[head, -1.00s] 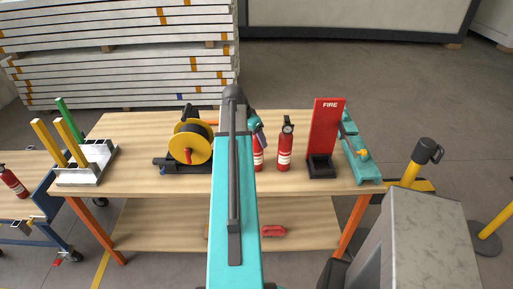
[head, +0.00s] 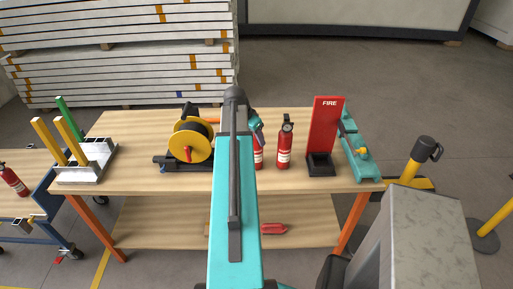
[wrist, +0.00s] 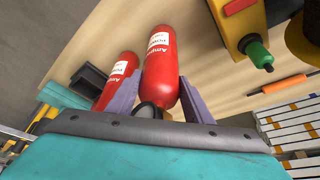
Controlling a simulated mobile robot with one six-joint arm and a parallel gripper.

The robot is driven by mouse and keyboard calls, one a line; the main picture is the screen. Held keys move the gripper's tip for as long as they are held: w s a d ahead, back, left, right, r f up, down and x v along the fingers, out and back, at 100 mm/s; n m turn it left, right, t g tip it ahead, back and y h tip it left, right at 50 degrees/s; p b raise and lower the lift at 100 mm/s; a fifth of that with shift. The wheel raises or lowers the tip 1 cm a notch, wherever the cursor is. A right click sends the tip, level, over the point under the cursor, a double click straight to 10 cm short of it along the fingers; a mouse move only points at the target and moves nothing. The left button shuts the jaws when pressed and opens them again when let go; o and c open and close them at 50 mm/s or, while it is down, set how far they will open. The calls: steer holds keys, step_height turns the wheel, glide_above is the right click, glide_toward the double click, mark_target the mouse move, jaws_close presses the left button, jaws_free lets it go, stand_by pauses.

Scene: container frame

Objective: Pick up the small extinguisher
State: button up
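Two red extinguishers stand side by side on the wooden table (head: 130,130). One extinguisher (head: 259,157) is mostly hidden behind my arm in the head view; the other extinguisher (head: 284,147) stands to its right in clear view. In the wrist view, which is upside down, one red extinguisher (wrist: 160,65) lies between the two purple fingers of my gripper (wrist: 160,82). The fingers are apart, around its upper end, with a black hose or handle between them. I cannot tell whether they touch it. The other extinguisher (wrist: 118,78) is beside the left finger.
A yellow hose reel (head: 190,140) is left of my arm. A red FIRE stand (head: 325,128) and a teal tool (head: 360,160) are to the right. A white rack (head: 88,163) is far left. A red item (head: 273,229) is on the lower shelf.

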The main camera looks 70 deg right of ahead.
jaws_close()
steer(key=shift+d+r, duration=0.1)
steer(key=shift+r, duration=0.15)
steer(key=shift+r+b, duration=0.95)
steer(key=shift+r, duration=0.55)
steer(key=w+a+b, duration=0.2)
steer(key=w+a, duration=0.1)
steer(key=a, duration=0.4)
steer(key=w+a+r+b, duration=0.1)
steer(key=w+a+b, duration=0.1)
steer(key=a, duration=0.5)
steer(key=shift+w+a+r+b, duration=0.3)
steer(key=shift+w+a, duration=0.1)
steer(key=shift+w, duration=0.25)
